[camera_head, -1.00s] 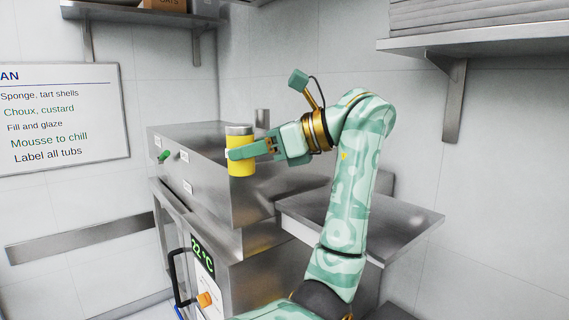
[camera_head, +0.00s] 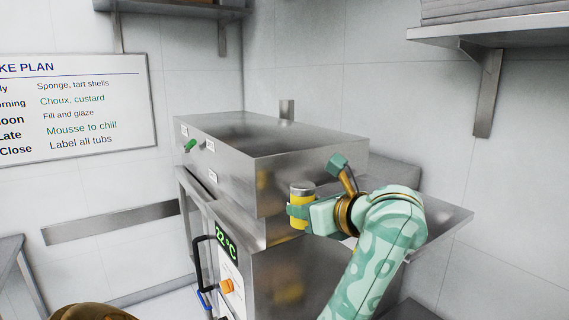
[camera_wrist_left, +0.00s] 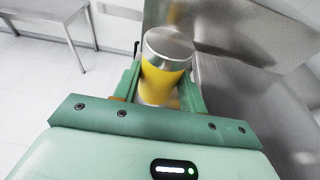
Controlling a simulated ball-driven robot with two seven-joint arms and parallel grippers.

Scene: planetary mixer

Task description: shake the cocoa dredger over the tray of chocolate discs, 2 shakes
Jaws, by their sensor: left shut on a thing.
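The cocoa dredger is a yellow cylinder with a silver lid (camera_head: 302,189). It stands upright in the jaws of my left gripper (camera_head: 298,212), which is shut around its sides. In the head view it is in the air in front of the steel machine. In the left wrist view the dredger (camera_wrist_left: 164,78) sits between both fingers of the left gripper (camera_wrist_left: 162,90), lid toward the camera. The tray of chocolate discs does not show in either view. My right gripper is not in view.
A steel machine (camera_head: 220,140) with a green knob and a 22 °C display stands close behind the dredger. A steel shelf surface (camera_head: 445,218) juts out at right behind my arm. A wall shelf (camera_head: 500,30) hangs upper right. A steel table (camera_wrist_left: 45,15) shows at upper left in the wrist view.

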